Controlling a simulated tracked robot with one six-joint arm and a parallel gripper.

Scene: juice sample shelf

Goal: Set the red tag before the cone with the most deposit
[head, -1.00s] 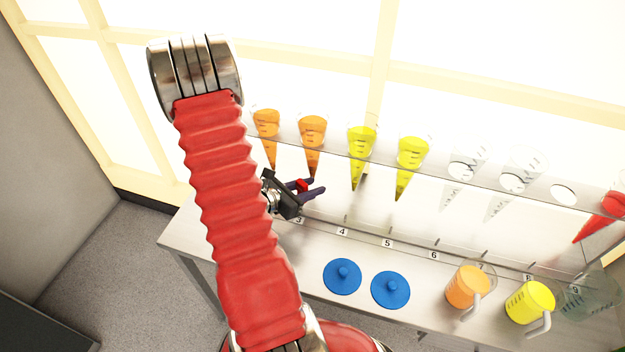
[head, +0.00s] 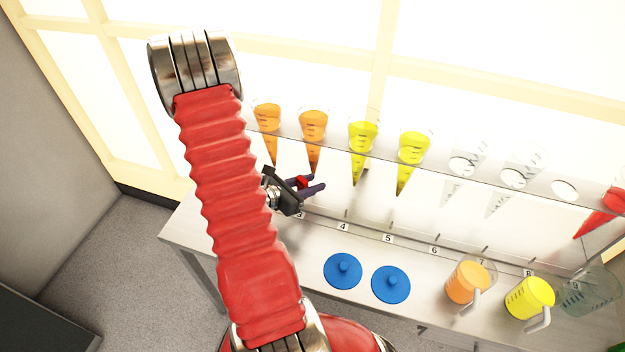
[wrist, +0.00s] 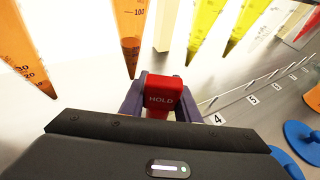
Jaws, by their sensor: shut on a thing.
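My gripper (head: 313,186) is shut on the red tag (head: 302,183). In the wrist view the tag (wrist: 161,98) reads HOLD and sits between the purple fingers. It is held below and in front of the rack's cones. In the wrist view, a left orange cone (wrist: 22,60) has a dark layer at its tip. The second orange cone (wrist: 130,25) has a brown layer at its tip, right behind the tag. Two yellow cones, one (wrist: 206,22) and another (wrist: 247,18), stand to the right; their deposits are hard to judge. A red cone (head: 611,206) hangs at the far right.
A clear rack shelf (head: 440,166) holds the cones and has some empty-looking places. Numbered labels run along the bench. Two blue lids (head: 342,271) lie in front. An orange jug (head: 465,284) and a yellow jug (head: 528,299) stand at right. My red arm hides the bench's left part.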

